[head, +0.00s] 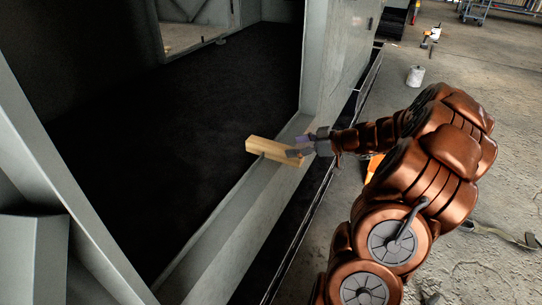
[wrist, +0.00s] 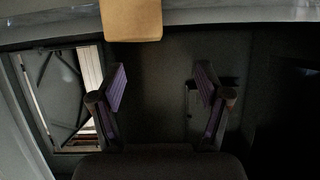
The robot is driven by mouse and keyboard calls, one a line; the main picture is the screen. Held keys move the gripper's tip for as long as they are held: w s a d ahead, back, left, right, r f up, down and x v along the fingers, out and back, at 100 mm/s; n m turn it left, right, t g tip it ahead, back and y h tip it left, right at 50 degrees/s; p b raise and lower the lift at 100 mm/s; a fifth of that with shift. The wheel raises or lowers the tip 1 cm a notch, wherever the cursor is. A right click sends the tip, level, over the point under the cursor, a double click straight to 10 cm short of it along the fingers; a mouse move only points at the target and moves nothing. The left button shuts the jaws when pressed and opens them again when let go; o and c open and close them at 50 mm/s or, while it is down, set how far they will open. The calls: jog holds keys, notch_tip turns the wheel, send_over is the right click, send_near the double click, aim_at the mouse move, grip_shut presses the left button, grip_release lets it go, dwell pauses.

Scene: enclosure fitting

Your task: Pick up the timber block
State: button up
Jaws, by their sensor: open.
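The timber block (head: 266,149) is pale and oblong. It lies across the grey sill (head: 234,205) of the enclosure opening, with its left end out over the dark interior. In the wrist view the block (wrist: 131,18) shows at the top edge, cut off by the frame. My gripper (head: 298,146) is at the right end of the block in the head view. In the wrist view my gripper (wrist: 161,85) has its two purple-padded fingers spread apart with nothing between them. The block appears beyond the fingertips, nearer the left finger. Whether a finger touches it I cannot tell.
Grey upright frame posts (head: 318,60) stand behind and left of the block. The enclosure floor (head: 190,110) is dark and bare. A white can (head: 415,76) stands on the concrete floor to the right. An orange object (head: 374,166) is partly hidden behind my arm.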

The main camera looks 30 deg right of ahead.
aim_at(278, 146)
jog(key=shift+w+d+f, duration=0.1)
jog(key=shift+d+f, duration=0.3)
jog(key=shift+d, duration=0.25)
jog(key=shift+w+d+f+t, duration=0.1)
jog(key=shift+w+t, duration=0.1)
jog(key=shift+t, duration=0.1)
jog(key=shift+x, duration=3.7)
jog(key=shift+d, duration=0.1)
jog(key=c, duration=1.3)
jog(key=shift+c, duration=0.6)
